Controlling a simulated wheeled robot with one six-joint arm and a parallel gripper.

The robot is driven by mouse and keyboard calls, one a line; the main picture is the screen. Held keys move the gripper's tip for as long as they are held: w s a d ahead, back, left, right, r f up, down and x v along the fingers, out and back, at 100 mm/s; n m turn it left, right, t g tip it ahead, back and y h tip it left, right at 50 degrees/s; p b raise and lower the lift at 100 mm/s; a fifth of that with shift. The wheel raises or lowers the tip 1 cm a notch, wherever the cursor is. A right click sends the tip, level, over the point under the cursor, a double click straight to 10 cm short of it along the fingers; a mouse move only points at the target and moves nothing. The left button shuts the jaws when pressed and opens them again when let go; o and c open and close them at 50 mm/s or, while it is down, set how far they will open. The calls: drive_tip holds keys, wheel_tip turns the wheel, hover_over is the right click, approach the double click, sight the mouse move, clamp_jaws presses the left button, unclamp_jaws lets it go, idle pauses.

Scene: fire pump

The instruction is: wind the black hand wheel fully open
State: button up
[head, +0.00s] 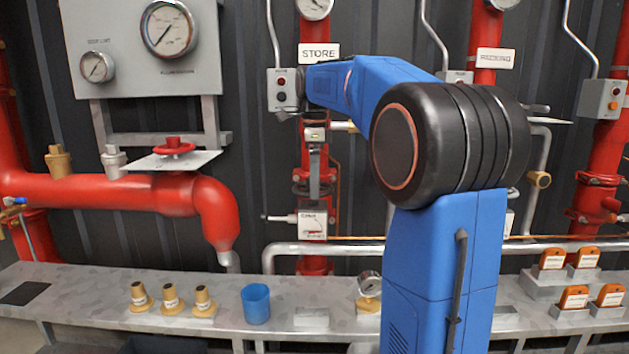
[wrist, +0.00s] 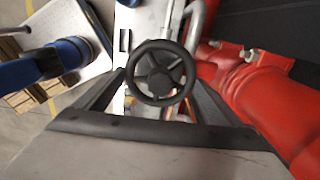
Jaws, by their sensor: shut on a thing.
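The black hand wheel (wrist: 161,73) shows in the wrist view, a round rim with a spoked hub, just above the middle. My gripper (wrist: 160,82) has one dark finger on each side of it and is shut on its rim. The exact contact points are hard to make out. How far the wheel is turned cannot be told.
Thick red pipe (wrist: 265,100) runs close on the right in the wrist view. In the head view, a grey bench (head: 100,295) carries a blue cup (head: 256,304), several brass fittings and orange tags. A red wheel (head: 174,147) sits on the left pipe.

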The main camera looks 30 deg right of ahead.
drive_tip(key=n, duration=0.4)
drive_tip(key=shift+n, duration=0.3)
drive_tip(key=shift+w+n, duration=0.1)
drive_tip(key=shift+n, duration=1)
drive_tip(key=n, duration=0.5)
drive_tip(key=shift+w+n, duration=0.1)
drive_tip(key=shift+n, duration=0.3)
drive_tip(key=n, duration=0.6)
drive_tip(key=shift+a+n, duration=0.1)
drive_tip(key=shift+n, duration=0.3)
drive_tip(key=shift+w+n, duration=0.1)
drive_tip(key=shift+n, duration=0.8)
